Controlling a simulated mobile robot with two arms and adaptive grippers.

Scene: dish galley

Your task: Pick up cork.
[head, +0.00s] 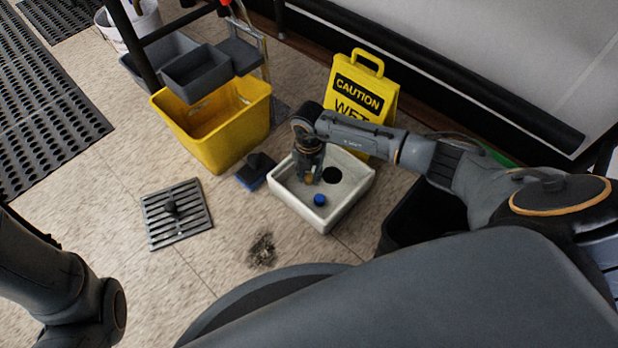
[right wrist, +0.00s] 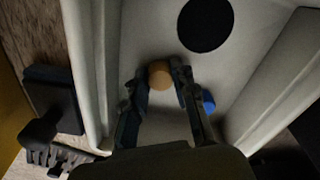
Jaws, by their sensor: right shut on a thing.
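The cork (right wrist: 160,75) is a small tan-brown round piece in the right wrist view. It sits between the fingertips of my right gripper (right wrist: 157,88), which is shut on it. In the head view the right gripper (head: 308,178) points down into the white basin (head: 325,221), and a bit of the cork (head: 309,178) shows at its tips. I cannot tell whether the cork touches the basin floor. My left arm shows at the lower left of the head view, but its gripper is not in view.
A blue cap-like piece (head: 320,199) and a dark round hole (head: 332,175) are in the basin. A yellow bucket (head: 240,122), a blue-and-black brush (head: 255,172), a caution sign (head: 362,95) and a black bin (head: 425,215) stand around it. A floor grate (head: 176,214) lies left.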

